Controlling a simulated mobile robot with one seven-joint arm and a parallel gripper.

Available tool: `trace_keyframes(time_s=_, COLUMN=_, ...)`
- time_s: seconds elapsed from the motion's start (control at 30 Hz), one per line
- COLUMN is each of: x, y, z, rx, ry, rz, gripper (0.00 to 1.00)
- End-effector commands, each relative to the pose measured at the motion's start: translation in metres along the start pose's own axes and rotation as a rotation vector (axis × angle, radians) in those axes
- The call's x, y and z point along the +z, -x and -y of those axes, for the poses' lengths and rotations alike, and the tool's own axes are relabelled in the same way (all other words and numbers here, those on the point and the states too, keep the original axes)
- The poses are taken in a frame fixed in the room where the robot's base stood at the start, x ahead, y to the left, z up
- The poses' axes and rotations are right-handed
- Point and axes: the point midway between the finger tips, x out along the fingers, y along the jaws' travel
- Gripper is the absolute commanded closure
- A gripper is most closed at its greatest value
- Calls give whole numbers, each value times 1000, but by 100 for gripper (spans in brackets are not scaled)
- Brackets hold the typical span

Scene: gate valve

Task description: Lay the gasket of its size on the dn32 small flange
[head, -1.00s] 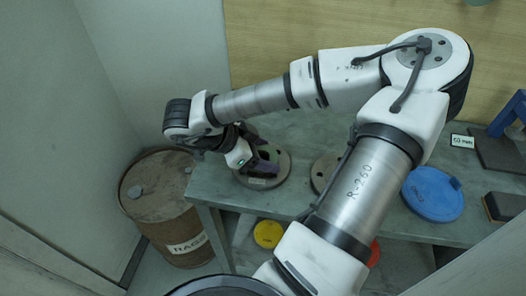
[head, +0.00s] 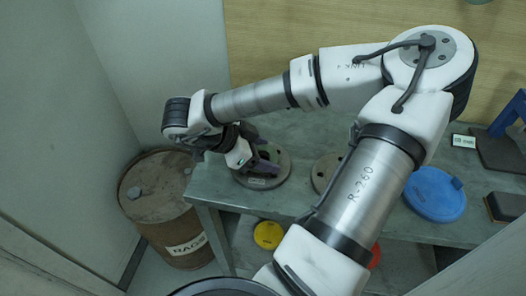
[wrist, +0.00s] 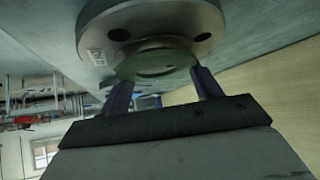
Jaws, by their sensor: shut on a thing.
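My gripper (head: 264,160) is over the grey round flange (head: 281,174) at the left end of the bench in the head view. In the wrist view my gripper (wrist: 162,80) is shut on a thin greenish gasket (wrist: 130,67), with one dark finger at each side of it. The gasket lies across the raised middle of the flange (wrist: 193,17). I cannot tell whether it touches the face. The flange has bolt holes and a small white label that is too small to read, so I cannot confirm its size. In the head view my gripper hides part of the flange.
A second round flange (head: 322,172) stands to the right, partly behind my arm. A blue disc (head: 434,194) lies farther right on the bench (head: 222,203). A rusty rags barrel (head: 160,205) stands left of the bench. A yellow disc (head: 268,234) is on the lower shelf.

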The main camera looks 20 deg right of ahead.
Motion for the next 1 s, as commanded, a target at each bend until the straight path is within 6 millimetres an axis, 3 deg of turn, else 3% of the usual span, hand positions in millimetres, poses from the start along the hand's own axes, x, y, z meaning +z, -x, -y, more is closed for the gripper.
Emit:
trace_keyframes(time_s=0.03, x=9, y=-7, z=-6, rx=17, ry=9, rz=22, gripper=58)
trace_keyframes(time_s=0.8, x=9, y=-8, z=-5, rx=17, ry=8, rz=21, gripper=58)
trace_keyframes(time_s=0.83, x=9, y=-8, z=-5, rx=17, ry=8, rz=21, gripper=33)
trace_keyframes(time_s=1.0, x=9, y=-8, z=-5, rx=18, ry=9, rz=21, gripper=12)
